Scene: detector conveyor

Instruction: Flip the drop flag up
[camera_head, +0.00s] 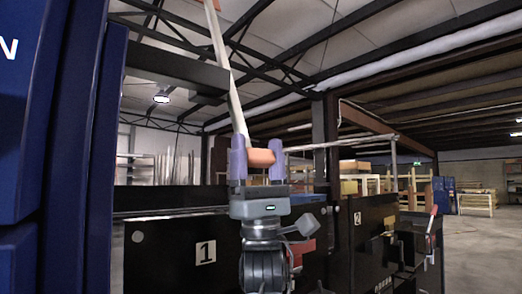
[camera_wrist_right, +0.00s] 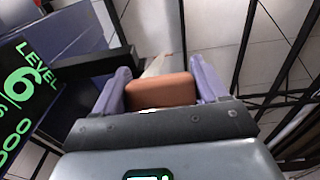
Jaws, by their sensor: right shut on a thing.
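My right gripper (camera_head: 256,162) stands upright in the middle of the head view, with its two purple fingers pointing up. It is shut on an orange-brown block-like end (camera_head: 262,157) that I take to be part of the drop flag. The same orange-brown piece (camera_wrist_right: 161,90) fills the space between the purple fingers in the right wrist view. A long pale bar (camera_head: 229,75), seemingly the flag's arm, rises from behind the fingers to the top edge, leaning slightly left. Where bar and orange piece join is hidden by the fingers. My left gripper is not in view.
A tall dark blue machine (camera_head: 60,150) stands close on the left. Black panels (camera_head: 170,262) lie behind and below my right arm, one with a "1" label. A red-tipped lever (camera_head: 433,225) stands at the right. A green "LEVEL 6" display (camera_wrist_right: 25,85) shows in the right wrist view.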

